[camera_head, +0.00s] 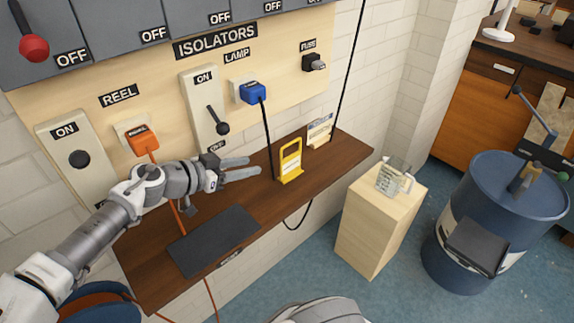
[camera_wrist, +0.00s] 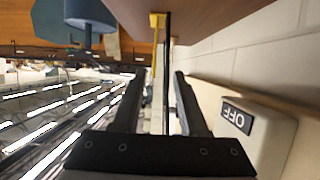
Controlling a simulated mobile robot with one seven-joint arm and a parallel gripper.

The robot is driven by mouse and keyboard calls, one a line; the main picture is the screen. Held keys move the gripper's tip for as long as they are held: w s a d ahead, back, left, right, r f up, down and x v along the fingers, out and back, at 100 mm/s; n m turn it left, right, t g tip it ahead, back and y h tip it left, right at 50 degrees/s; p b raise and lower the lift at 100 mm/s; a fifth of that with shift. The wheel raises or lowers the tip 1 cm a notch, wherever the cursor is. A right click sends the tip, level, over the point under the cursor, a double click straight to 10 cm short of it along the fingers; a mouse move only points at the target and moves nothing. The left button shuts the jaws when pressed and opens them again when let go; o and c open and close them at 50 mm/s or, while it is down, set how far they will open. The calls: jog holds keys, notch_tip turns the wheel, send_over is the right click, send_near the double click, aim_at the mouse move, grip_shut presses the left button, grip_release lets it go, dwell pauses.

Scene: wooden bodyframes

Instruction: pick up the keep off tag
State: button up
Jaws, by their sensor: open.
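A yellow tag (camera_head: 290,160) with a white label stands upright on the brown wooden shelf (camera_head: 262,200). A second tag (camera_head: 319,131), pale with a yellow base, stands farther back on the shelf. The lettering on both is too small to read, so I cannot tell which says keep off. My gripper (camera_head: 242,169) is open, its fingers pointing right towards the yellow tag, left of it and apart. In the wrist view, a narrow yellow piece (camera_wrist: 157,22) shows beyond the gap between my gripper's fingers (camera_wrist: 158,82), seen nearly edge-on.
A black cable (camera_head: 268,135) hangs from the blue plug (camera_head: 253,92) between my gripper and the yellow tag. A dark mat (camera_head: 213,240) lies on the shelf. A wooden pedestal (camera_head: 375,228) and blue barrel (camera_head: 503,205) stand to the right.

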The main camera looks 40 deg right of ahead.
jog(key=b, duration=0.2)
send_near(300, 159)
jog(key=shift+w+d+f, duration=0.25)
jog(key=shift+w+d, duration=0.35)
jog(key=shift+d, duration=0.05)
jog(key=shift+s+b+x, duration=0.2)
jog(key=shift+b+x, duration=0.15)
jog(key=shift+x, duration=0.95)
jog(key=shift+s+b+x, duration=0.15)
jog(key=shift+b+x, duration=0.15)
jog(key=shift+x, duration=1)
jog(key=shift+f, duration=0.2)
grip_shut()
